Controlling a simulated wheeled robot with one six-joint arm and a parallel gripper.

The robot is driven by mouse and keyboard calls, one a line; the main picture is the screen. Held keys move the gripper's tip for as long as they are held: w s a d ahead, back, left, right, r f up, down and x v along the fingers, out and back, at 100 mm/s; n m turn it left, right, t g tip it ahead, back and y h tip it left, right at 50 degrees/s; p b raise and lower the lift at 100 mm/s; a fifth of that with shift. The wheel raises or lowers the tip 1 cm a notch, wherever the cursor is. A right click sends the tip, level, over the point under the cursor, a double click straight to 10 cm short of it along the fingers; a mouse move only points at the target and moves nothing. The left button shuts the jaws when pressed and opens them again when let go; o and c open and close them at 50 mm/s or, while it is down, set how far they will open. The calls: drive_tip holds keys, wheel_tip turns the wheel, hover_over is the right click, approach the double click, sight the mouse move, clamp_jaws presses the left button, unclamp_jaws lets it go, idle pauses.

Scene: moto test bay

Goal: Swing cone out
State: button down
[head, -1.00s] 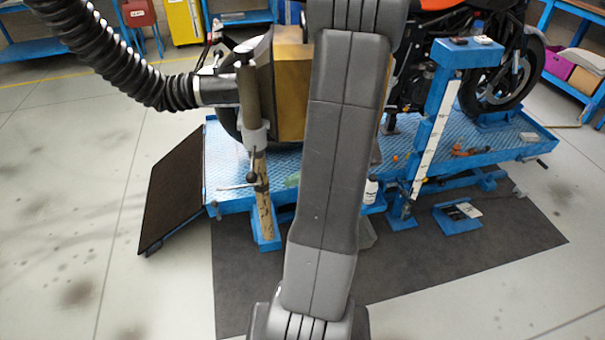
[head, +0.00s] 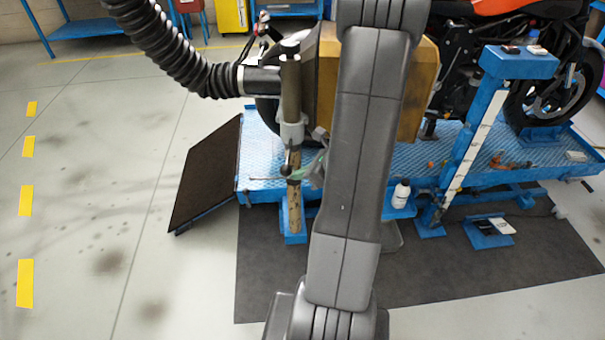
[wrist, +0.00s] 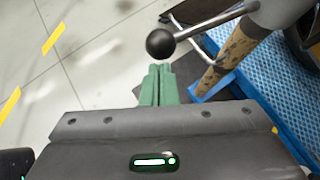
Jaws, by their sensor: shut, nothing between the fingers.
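A large brass-coloured faceted hood (head: 420,90), which looks like the cone, is at the rear of the motorbike in the head view. My arm hides its middle. A black ribbed hose (head: 170,45) runs to an upright grey post (head: 290,95) at its left. A lever with a dark ball knob (wrist: 160,43) crosses the upper part of the wrist view. My gripper (wrist: 158,82) has green fingers, shut and empty. Its tips appear just below the knob in that view; I cannot tell whether they touch it. In the head view, my gripper (head: 316,168) is partly hidden beside the post.
A blue lift platform (head: 265,172) carries the motorbike (head: 480,65). A dark ramp (head: 205,175) slopes down at its left. A blue stand (head: 475,135) and a white bottle (head: 400,194) are to the right. The floor at left is clear, with yellow stripes (head: 25,200).

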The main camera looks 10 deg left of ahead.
drive_tip(key=shift+a, duration=0.1)
drive_tip(key=a+m+t+h+b, duration=0.2)
drive_tip(key=a+m+t+b, duration=0.2)
drive_tip(key=a, duration=0.9)
drive_tip(key=shift+a+m+b, duration=0.2)
drive_tip(key=shift+m+b, duration=0.15)
drive_tip(key=shift+m, duration=0.35)
drive_tip(key=shift+w, duration=0.1)
